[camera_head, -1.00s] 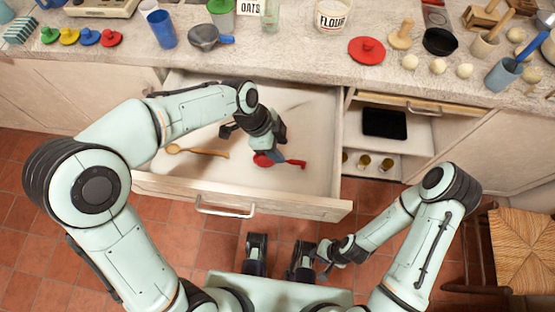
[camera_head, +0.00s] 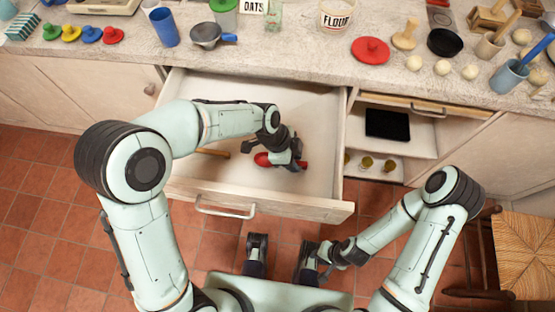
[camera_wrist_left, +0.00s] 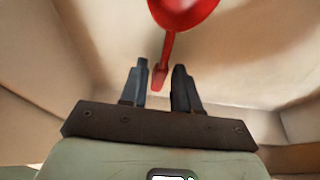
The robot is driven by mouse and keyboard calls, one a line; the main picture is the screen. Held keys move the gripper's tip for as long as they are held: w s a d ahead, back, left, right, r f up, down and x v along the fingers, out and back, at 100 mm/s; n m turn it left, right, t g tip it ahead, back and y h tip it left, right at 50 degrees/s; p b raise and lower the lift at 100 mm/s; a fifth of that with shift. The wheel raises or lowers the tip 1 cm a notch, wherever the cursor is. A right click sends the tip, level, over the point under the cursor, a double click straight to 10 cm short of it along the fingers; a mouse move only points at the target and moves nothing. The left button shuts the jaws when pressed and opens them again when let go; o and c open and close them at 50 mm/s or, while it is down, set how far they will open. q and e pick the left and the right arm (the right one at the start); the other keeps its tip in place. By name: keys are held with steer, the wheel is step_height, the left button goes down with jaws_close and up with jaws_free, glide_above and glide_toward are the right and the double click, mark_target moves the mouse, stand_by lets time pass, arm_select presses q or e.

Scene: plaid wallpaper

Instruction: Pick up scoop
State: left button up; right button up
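The red scoop (camera_head: 262,159) lies in the open drawer (camera_head: 320,130). My left gripper (camera_head: 290,160) is low over it in the head view and hides its middle. In the left wrist view the scoop's round bowl (camera_wrist_left: 183,10) is at the top edge. Its handle (camera_wrist_left: 165,62) points down, with its end between the two fingertips of my left gripper (camera_wrist_left: 160,78). The fingers are apart, with a gap on both sides of the handle. My right gripper (camera_head: 325,258) is low in front of the drawer, and its fingers are not clear.
A wooden utensil (camera_head: 212,152) in the drawer is mostly hidden by my left arm. The drawer front (camera_head: 260,198) and side walls surround the scoop. A chair (camera_head: 522,250) stands at the right.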

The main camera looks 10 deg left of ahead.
arm_select(q)
jaws_close()
steer(key=shift+r, duration=0.2)
step_height(320, 180, up, 20)
steer(key=p, duration=0.3)
steer(key=shift+f, duration=0.15)
